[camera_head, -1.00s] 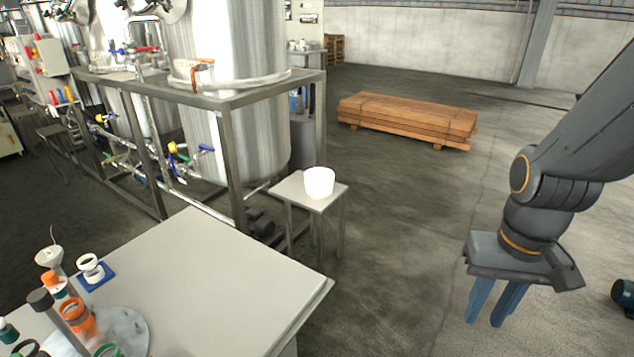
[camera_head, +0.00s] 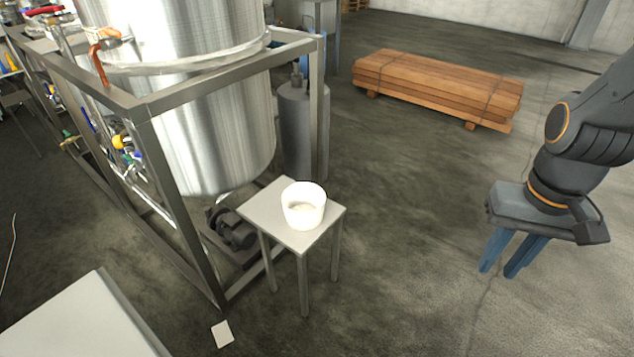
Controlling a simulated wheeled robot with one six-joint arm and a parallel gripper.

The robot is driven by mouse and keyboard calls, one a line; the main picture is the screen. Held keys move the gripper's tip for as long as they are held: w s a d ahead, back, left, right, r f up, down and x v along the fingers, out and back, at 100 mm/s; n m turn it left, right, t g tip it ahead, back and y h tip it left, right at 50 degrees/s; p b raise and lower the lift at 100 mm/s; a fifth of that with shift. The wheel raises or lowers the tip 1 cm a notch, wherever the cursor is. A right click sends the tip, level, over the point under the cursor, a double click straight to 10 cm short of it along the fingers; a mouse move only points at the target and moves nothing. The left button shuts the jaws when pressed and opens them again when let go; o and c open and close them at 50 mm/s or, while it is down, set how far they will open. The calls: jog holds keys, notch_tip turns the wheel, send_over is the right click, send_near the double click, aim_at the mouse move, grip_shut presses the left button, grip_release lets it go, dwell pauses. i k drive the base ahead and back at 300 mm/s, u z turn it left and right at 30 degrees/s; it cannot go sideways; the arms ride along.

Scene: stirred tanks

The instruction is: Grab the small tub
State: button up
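The small tub (camera_head: 304,207) is white and round with an open top. It stands upright on a small square-topped stool (camera_head: 262,208) near the middle of the view. My gripper (camera_head: 503,272) hangs at the right with its blue fingers pointing down, well to the right of the tub and not touching it. The two fingers show some space between them, and nothing is seen held.
A metal frame (camera_head: 180,228) around a steel tank (camera_head: 215,130) stands left of the stool. A grey cylinder (camera_head: 303,125) and a pump (camera_head: 232,228) are close behind it. A white table (camera_head: 80,325) is at lower left. A timber stack (camera_head: 440,88) lies behind. Floor right of the stool is clear.

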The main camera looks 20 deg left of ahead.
aim_at(303, 203)
jog(key=i, duration=0.9)
jog(key=u, duration=1.2)
